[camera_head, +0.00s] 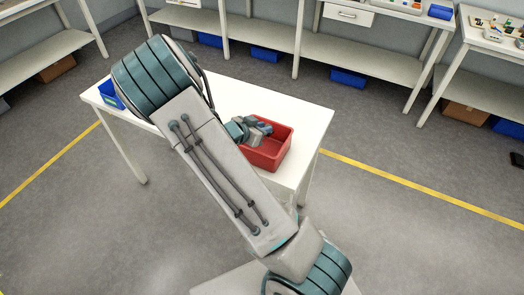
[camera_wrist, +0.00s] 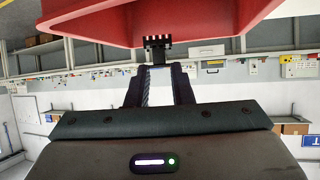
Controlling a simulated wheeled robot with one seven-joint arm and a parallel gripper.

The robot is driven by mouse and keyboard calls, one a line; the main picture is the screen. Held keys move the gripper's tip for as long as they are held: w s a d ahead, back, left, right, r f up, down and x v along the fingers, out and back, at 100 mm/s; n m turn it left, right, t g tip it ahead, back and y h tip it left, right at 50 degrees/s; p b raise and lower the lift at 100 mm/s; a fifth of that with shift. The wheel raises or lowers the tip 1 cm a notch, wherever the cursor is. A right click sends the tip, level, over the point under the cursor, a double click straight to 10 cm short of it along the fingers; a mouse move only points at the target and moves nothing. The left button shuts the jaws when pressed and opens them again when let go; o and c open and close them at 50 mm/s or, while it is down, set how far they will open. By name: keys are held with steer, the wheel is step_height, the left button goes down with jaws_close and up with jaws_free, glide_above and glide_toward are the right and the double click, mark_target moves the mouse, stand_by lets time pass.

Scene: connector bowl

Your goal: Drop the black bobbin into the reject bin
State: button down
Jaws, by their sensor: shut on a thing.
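A red bin (camera_head: 275,152), the likely reject bin, stands on the white table's right end; its red wall (camera_wrist: 200,22) fills the top of the wrist view. My gripper (camera_head: 262,126) is over the back left part of this bin in the head view. In the wrist view my gripper's fingers (camera_wrist: 158,84) are shut on a small black toothed thing (camera_wrist: 158,42), seemingly the black bobbin. It shows against the lower edge of the red wall. I cannot tell its height over the bin. The bobbin cannot be made out in the head view.
The white table (camera_head: 314,122) has bare room right of and behind the red bin. A blue bin (camera_head: 108,94) stands at its left end, partly hidden by my arm. Shelved benches line the back wall, with grey floor between.

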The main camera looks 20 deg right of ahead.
steer(key=shift+f, duration=0.4)
steer(key=c, duration=1.2)
jaws_free()
steer(key=v, duration=1.3)
steer(key=shift+s+a+r, duration=0.15)
steer(key=shift+a+r, duration=0.05)
steer(key=shift+a, duration=0.15)
